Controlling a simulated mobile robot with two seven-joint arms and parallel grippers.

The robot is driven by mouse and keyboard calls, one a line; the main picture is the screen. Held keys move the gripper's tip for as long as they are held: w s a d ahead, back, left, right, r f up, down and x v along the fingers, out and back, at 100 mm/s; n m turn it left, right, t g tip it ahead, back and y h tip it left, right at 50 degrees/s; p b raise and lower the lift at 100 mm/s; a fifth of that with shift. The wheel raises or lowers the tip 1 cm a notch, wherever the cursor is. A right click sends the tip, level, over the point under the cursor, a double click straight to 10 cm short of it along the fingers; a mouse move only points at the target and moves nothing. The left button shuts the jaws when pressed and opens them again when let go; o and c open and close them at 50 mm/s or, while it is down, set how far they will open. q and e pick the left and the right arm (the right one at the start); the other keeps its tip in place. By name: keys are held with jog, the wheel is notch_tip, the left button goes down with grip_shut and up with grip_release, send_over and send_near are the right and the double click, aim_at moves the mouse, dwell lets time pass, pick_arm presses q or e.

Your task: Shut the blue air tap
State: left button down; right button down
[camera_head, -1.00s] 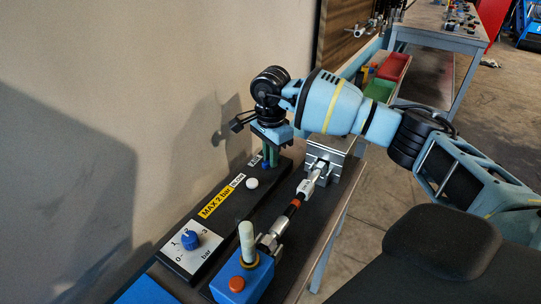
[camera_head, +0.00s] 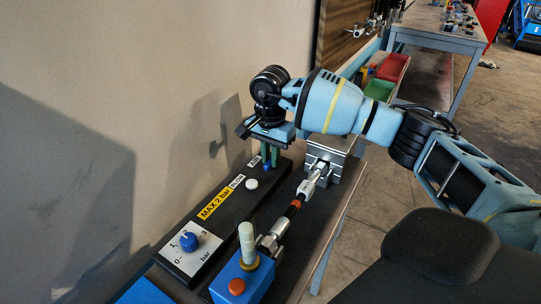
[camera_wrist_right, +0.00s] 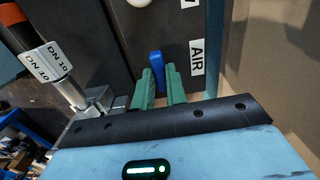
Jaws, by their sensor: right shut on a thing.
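The blue air tap (camera_wrist_right: 157,62) is a small blue lever on the black panel (camera_wrist_right: 123,36), beside the white AIR label (camera_wrist_right: 196,58). In the right wrist view, it stands between the green fingers of my right gripper (camera_wrist_right: 158,84). Its lever runs roughly along the panel's length; its base is partly hidden. In the head view, a bit of the tap (camera_head: 267,168) shows below the green fingers. My right gripper (camera_head: 270,158) points down at the panel's far end and is shut on the tap. My left gripper is not in view.
The panel also carries a white button (camera_head: 251,184) and a blue dial knob (camera_head: 188,241). To the right lie a pipe assembly (camera_head: 294,208) and a blue box (camera_head: 238,278) with an orange button. The wall (camera_head: 140,90) is close on the left.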

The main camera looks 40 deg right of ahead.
jog(key=c, duration=1.4)
grip_release()
jog(key=shift+c, duration=0.2)
jog(key=shift+r, duration=0.1)
jog(key=shift+r, duration=3.8)
